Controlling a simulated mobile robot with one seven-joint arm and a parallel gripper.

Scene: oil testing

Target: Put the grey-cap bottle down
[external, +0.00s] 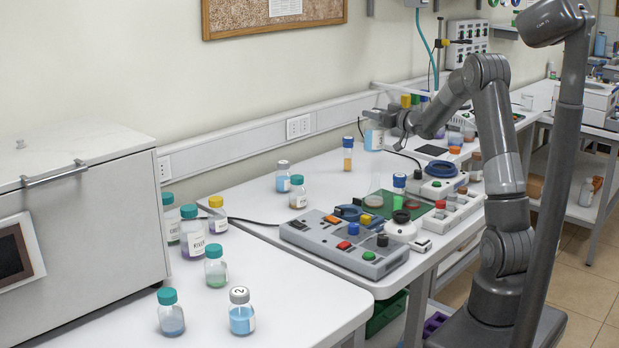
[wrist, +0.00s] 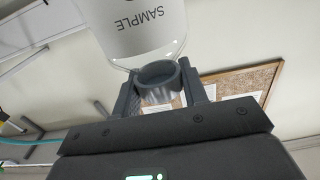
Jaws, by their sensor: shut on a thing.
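My gripper (external: 388,120) is at the back of the white bench and is shut on the cap of a bottle with a white label (external: 373,137). In the wrist view the gripper (wrist: 160,88) has a finger on each side of the bottle's grey cap (wrist: 158,78). The bottle body (wrist: 145,28), lettered SAMPLE, points away from the gripper. In the external view the bottle looks upright with bluish contents. I cannot tell whether its base touches the bench top.
An orange-content bottle with a blue cap (external: 348,154) stands left of the held bottle. A dark flat pad (external: 431,153) lies to its right. A grey button panel (external: 345,240) and several capped bottles stand nearer. Bare bench top (external: 322,170) shows left of the held bottle.

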